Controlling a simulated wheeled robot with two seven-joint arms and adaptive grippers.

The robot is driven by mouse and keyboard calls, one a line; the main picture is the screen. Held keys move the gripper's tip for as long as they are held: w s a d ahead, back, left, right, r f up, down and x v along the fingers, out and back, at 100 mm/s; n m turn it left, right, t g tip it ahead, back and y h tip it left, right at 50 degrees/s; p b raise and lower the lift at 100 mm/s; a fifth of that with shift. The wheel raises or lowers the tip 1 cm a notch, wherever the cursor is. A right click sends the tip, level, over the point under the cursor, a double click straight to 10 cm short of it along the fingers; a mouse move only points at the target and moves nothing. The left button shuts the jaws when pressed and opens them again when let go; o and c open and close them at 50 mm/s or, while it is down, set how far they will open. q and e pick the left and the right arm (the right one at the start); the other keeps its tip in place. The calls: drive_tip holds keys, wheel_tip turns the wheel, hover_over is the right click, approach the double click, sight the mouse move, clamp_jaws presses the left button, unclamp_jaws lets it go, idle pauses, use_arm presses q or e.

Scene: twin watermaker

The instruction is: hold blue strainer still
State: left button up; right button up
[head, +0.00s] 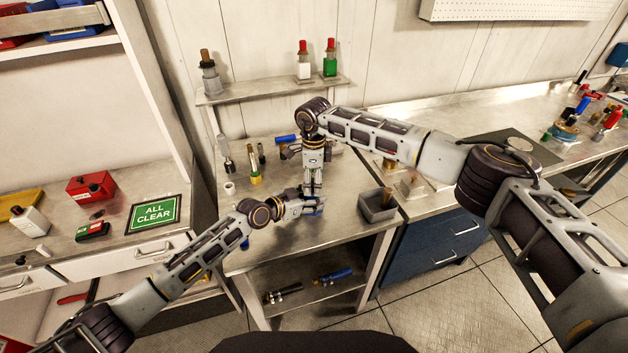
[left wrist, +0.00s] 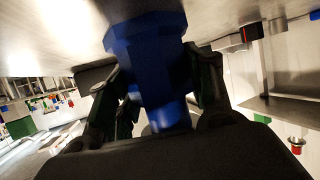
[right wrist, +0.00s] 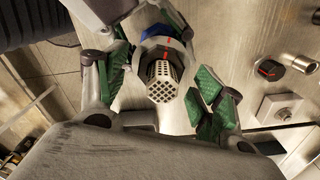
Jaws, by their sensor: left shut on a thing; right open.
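The blue strainer's body (left wrist: 150,60) sits between the green finger pads of my left gripper (head: 314,205), which is shut on it. In the right wrist view, the strainer's grey perforated end (right wrist: 160,80) with a red mark faces the camera, and some blue (right wrist: 156,31) shows behind it. My right gripper (head: 312,188) points down at the strainer from above and is open. Its green pads stand on either side of the perforated end, with a visible gap on the right. In the head view the grippers mostly hide the strainer.
A grey bin (head: 377,208) stands on the bench to the right of the grippers. Several bottles and fittings stand behind, and a shelf (head: 270,90) runs at the back. A black cap with a red mark (right wrist: 270,70) lies nearby.

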drive_tip(key=shift+r, duration=5.95)
use_arm(q)
drive_tip(key=o, duration=1.4)
drive_tip(key=shift+c, duration=0.2)
drive_tip(key=shift+v, duration=6)
drive_tip(key=shift+f, duration=0.1)
drive_tip(key=shift+a, duration=0.1)
